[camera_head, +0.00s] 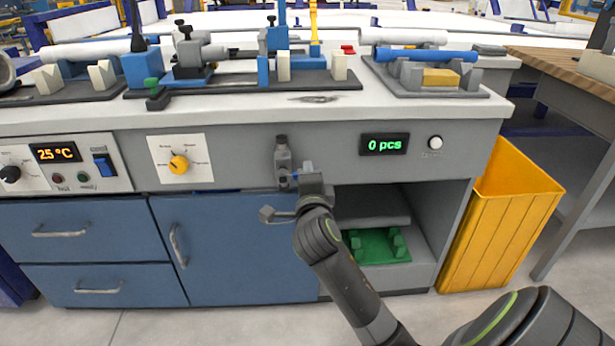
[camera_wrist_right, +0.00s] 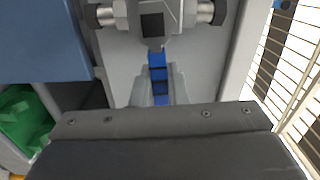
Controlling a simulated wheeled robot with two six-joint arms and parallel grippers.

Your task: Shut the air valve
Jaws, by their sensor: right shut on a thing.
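The air valve (camera_head: 283,158) is a grey metal fitting on the front panel of the bench, right of the dial with the yellow knob. In the right wrist view its body (camera_wrist_right: 155,20) shows at the top, with a pipe end on each side. Its blue lever (camera_wrist_right: 159,72) points toward my wrist. My right gripper (camera_head: 298,180) is at the valve, shut on the blue lever, with a grey finger on each side in the wrist view (camera_wrist_right: 160,88). The gripper partly hides the lever in the head view. My left gripper is not in view.
The yellow-knob dial (camera_head: 179,163) is left of the valve; a display reading "0 pcs" (camera_head: 385,145) is right. Blue drawers and a door (camera_head: 235,240) lie below. An open shelf holds a green tray (camera_head: 377,246). A yellow bin (camera_head: 510,215) stands right. Pipe fixtures crowd the benchtop.

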